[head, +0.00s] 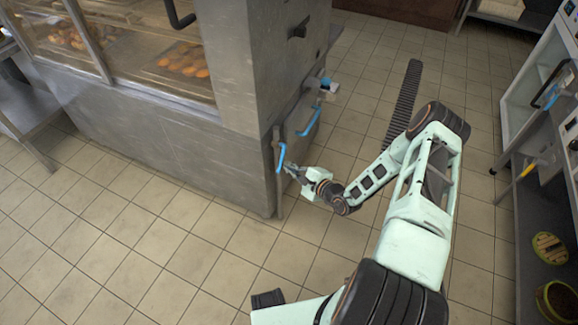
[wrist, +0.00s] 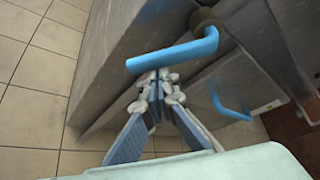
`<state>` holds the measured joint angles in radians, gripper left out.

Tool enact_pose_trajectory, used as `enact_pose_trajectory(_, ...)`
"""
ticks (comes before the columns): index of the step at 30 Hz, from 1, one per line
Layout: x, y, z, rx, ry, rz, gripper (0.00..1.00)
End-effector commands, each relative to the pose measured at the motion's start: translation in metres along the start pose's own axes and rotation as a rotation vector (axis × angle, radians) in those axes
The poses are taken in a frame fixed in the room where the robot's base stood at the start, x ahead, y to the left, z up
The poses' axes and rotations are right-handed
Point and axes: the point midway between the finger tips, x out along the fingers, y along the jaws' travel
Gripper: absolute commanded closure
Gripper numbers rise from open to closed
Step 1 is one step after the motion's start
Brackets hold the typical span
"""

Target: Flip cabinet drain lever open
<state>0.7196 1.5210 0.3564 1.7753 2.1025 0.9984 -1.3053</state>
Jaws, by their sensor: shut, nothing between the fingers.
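A blue lever (head: 281,157) is mounted low on the side of the steel cabinet (head: 225,155). In the wrist view this near lever (wrist: 172,52) runs across the picture just beyond my fingertips, from a brass-coloured fitting at its right end. A second blue lever (head: 312,120) sits farther along the same side; it also shows in the wrist view (wrist: 228,105). My gripper (head: 289,168) is shut and empty, right by the near lever. In the wrist view its fingertips (wrist: 156,84) meet just short of the lever. I cannot tell whether they touch it.
The cabinet has a glass front with trays of food (head: 184,62) behind it. A dark floor grate (head: 403,105) lies behind my arm. A white appliance (head: 540,75) and dark shelving stand at the right. The tiled floor at the front left is clear.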

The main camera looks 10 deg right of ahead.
Motion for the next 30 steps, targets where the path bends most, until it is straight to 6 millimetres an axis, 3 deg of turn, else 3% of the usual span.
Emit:
enact_pose_trajectory(17,-0.006,-0.002,0.011,0.119,-0.002,0.072,1.00)
enact_pose_trajectory(30,-0.018,-0.006,0.030,0.417,0.000,0.250,1.00)
